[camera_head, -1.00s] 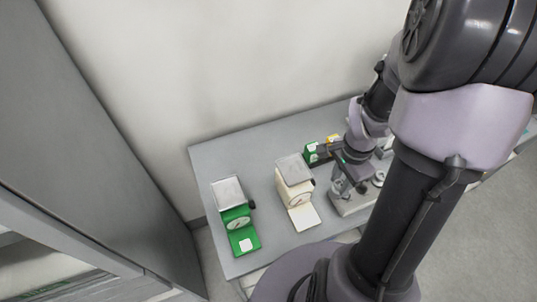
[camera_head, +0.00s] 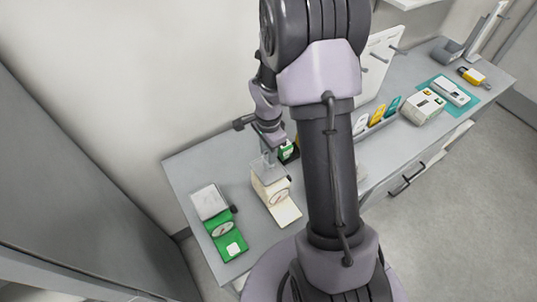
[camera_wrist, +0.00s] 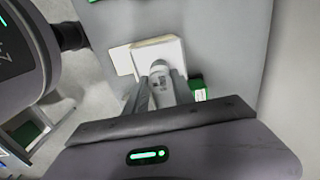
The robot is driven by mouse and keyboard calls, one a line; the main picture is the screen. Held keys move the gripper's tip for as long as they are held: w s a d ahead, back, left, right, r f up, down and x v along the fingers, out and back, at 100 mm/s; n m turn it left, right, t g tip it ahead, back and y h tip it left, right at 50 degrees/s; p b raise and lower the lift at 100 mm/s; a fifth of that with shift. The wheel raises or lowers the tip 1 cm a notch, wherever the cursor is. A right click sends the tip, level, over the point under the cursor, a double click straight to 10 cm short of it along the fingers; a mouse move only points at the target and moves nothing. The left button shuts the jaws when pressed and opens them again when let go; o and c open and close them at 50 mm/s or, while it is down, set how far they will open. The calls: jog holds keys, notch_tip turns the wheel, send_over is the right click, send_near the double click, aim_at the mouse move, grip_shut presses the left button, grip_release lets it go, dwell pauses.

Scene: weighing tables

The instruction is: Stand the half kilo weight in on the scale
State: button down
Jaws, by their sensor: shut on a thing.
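My gripper (camera_wrist: 160,92) is shut on a pale metal weight (camera_wrist: 160,74), held between its two fingers in the wrist view. In the head view my gripper (camera_head: 268,152) is over the back part of the cream scale (camera_head: 272,187), and the weight is hard to make out there. The scale's pale square pan (camera_wrist: 171,50) lies beyond the weight in the wrist view. I cannot tell whether the weight touches the pan.
A green box (camera_head: 287,152) stands close behind and right of the cream scale; it also shows in the wrist view (camera_wrist: 198,90). Bare grey table (camera_head: 190,165) lies behind the green scale. A pegboard, cards and small devices stand farther right.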

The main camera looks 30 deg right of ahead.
notch_tip(320, 180, down, 2)
jog(key=shift+f, duration=0.1)
